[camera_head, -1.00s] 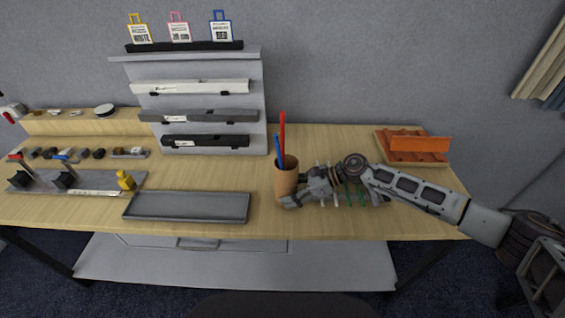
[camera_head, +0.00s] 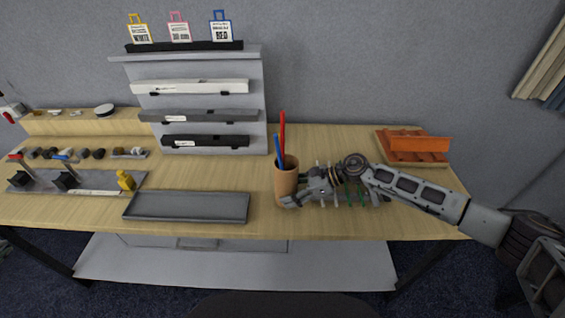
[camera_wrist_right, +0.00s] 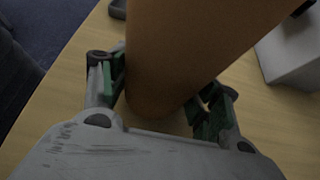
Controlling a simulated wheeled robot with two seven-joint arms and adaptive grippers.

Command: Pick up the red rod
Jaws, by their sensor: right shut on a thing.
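The red rod (camera_head: 282,134) stands upright in a tan cup (camera_head: 286,184) on the table, with its upper part above the rim. A blue rod (camera_head: 278,150) stands beside it in the same cup. My right gripper (camera_head: 292,200) is low at the cup's right and front side. In the right wrist view the cup (camera_wrist_right: 185,50) fills the space between the fingers of my right gripper (camera_wrist_right: 165,105), which is shut on it. The red rod does not show in the wrist view.
A grey tray (camera_head: 187,207) lies left of the cup. A rack with shelves (camera_head: 196,98) stands behind. An orange holder (camera_head: 418,148) is at the back right. Several thin upright pegs stand behind and under my right forearm. The table (camera_head: 330,145) behind the cup is clear.

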